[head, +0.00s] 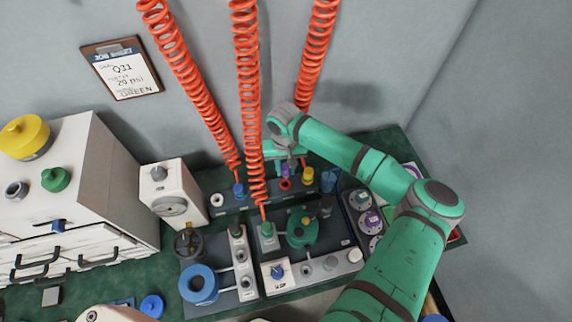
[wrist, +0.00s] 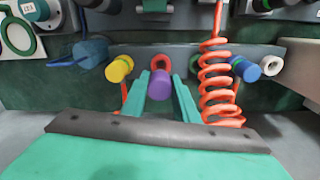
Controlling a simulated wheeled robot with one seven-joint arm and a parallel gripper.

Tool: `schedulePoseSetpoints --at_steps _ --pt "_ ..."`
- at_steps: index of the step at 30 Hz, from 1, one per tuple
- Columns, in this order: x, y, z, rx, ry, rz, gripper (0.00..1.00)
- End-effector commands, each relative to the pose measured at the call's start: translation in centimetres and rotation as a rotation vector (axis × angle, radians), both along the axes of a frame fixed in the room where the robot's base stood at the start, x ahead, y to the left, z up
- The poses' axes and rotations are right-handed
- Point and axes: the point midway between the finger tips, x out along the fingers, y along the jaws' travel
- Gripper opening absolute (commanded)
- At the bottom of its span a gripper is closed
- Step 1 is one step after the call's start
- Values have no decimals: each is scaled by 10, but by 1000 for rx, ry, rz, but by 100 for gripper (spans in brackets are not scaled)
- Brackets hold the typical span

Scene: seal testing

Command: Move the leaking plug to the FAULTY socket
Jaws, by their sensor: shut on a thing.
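My gripper (wrist: 164,88) is shut on a purple plug (wrist: 158,84), with one green finger on each side of it. A red ring (wrist: 160,62) shows just beyond the plug; I cannot tell whether the plug is seated in it. No leak is visible.
A yellow plug (wrist: 119,69) and a blue plug (wrist: 245,71) flank my gripper. An orange coiled hose (wrist: 217,85) hangs close to one finger. The white-rimmed socket (head: 216,200) is empty. Green-capped fittings (head: 302,231) and a grey tray of round parts (head: 350,204) stand in front.

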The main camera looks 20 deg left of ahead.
Motion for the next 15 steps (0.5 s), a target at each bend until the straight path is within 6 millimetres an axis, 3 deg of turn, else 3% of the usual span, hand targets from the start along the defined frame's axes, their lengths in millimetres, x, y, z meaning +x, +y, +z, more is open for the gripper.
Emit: schedulePoseSetpoints --at_steps 15 --pt "0 -2 -27 1 1 -3 3"
